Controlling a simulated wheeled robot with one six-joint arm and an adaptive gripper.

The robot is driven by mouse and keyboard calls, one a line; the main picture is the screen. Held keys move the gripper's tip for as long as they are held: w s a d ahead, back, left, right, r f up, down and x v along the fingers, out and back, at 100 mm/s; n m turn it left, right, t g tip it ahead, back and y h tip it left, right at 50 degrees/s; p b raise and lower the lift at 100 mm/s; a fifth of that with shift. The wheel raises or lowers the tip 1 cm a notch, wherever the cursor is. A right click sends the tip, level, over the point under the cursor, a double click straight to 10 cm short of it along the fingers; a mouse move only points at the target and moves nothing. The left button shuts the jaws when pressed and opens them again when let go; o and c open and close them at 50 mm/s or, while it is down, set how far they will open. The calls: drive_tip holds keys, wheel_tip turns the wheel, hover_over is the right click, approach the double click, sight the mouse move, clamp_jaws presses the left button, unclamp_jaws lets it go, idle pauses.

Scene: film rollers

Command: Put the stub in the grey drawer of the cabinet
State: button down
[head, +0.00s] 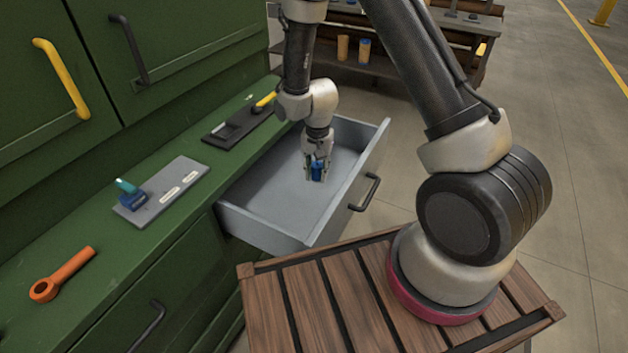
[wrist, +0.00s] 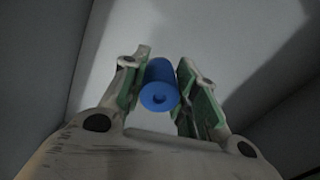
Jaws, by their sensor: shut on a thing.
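The stub (wrist: 161,84) is a short blue cylinder with a small hole in its end. My gripper (head: 317,172) is shut on it, and the stub also shows in the head view (head: 317,171) between the fingers. In the wrist view my gripper (wrist: 160,86) has a finger on each side of the stub. The grey drawer (head: 262,236) of the green cabinet (head: 185,262) is pulled open, and my gripper points down into it. The drawer's floor looks empty around the stub. I cannot tell whether the stub touches the floor.
On the cabinet top lie an orange tool (head: 62,274), a grey plate (head: 186,181) with a blue and teal item, and a black tray (head: 236,126) with a yellow-handled item. A workbench (head: 385,66) stands behind. Open floor lies to the right.

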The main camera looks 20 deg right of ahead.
drive_tip(key=shift+f, duration=2.15)
drive_tip(key=shift+f, duration=0.1)
drive_tip(key=c, duration=1.1)
unclamp_jaws()
wheel_tip(320, 180, up, 12)
drive_tip(key=shift+r, duration=0.15)
wheel_tip(320, 180, up, 12)
drive_tip(key=n+t, duration=0.1)
hover_over(316, 181)
drive_tip(key=d, duration=0.5)
drive_tip(key=s+d+r+n+t, duration=0.1)
drive_tip(key=s+d+r+n, duration=0.1)
drive_tip(key=s+d+r, duration=0.35)
drive_tip(key=s+d+r+n+t, duration=0.1)
drive_tip(key=s+d+r, duration=0.1)
drive_tip(key=s+r, duration=0.6)
drive_tip(key=s+d+r+n, duration=0.1)
drive_tip(key=s+r, duration=0.1)
drive_tip(key=s, duration=0.2)
drive_tip(key=s+d+r+n+t, duration=0.1)
drive_tip(key=s+d+r, duration=0.1)
drive_tip(key=s, duration=0.3)
drive_tip(key=shift+s+r, duration=0.2)
drive_tip(key=shift+r, duration=0.2)
